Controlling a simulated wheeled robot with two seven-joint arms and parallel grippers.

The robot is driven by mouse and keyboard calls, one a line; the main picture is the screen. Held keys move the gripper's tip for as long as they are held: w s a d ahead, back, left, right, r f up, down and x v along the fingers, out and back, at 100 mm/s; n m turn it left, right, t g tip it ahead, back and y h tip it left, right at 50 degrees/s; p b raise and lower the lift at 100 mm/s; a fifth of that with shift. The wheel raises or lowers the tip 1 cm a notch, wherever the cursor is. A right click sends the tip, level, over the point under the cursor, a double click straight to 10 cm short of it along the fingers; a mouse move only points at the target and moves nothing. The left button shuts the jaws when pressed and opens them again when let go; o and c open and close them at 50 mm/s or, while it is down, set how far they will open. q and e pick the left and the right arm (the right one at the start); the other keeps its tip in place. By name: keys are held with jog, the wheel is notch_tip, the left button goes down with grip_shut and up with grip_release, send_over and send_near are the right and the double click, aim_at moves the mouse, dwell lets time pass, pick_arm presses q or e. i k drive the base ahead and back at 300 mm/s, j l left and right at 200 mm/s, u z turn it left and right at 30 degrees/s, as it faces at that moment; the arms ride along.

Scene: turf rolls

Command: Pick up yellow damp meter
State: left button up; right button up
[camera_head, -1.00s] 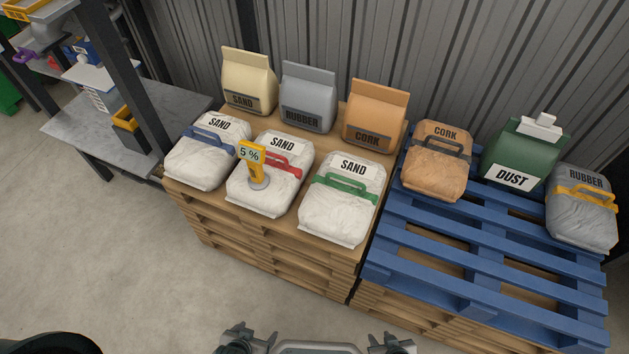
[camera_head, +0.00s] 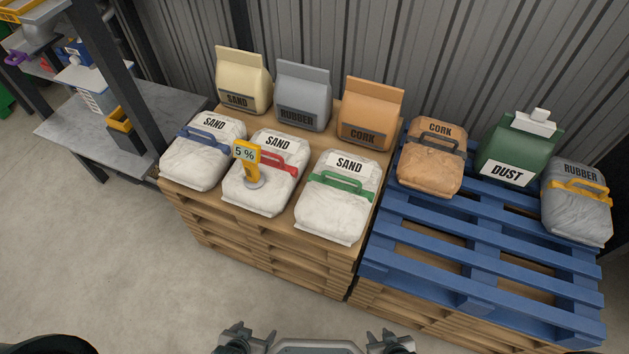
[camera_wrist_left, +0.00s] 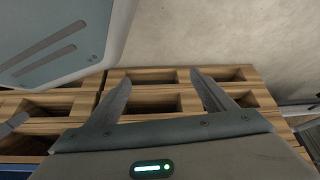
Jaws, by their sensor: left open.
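The yellow damp meter (camera_head: 249,168) stands on the middle front white sand bag (camera_head: 262,197), the one with a red handle. Its display reads 5 % and faces me, and its round grey foot rests on the bag. My left gripper (camera_head: 254,332) is at the bottom edge of the head view, well short of the meter. In the left wrist view my left gripper (camera_wrist_left: 160,80) is open and empty, with wooden pallet slats beyond its fingers. My right gripper (camera_head: 389,338) is at the bottom edge, further right, with its fingers apart and nothing seen between them.
Sand bags with blue (camera_head: 204,152) and green (camera_head: 336,197) handles flank the meter's bag. Taller sand, rubber and cork bags stand behind on the wooden pallets (camera_head: 270,235). A blue pallet (camera_head: 480,265) is at right, a grey shelf (camera_head: 95,125) at left. Bare floor lies in front.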

aim_at(249, 152)
jog(key=k+l, duration=0.15)
jog(key=l, duration=0.15)
jog(key=k+l, duration=0.1)
jog(key=l, duration=0.25)
jog(key=k+l, duration=0.15)
jog(key=l, duration=0.15)
jog(key=k+l+u, duration=0.1)
jog(key=l, duration=0.25)
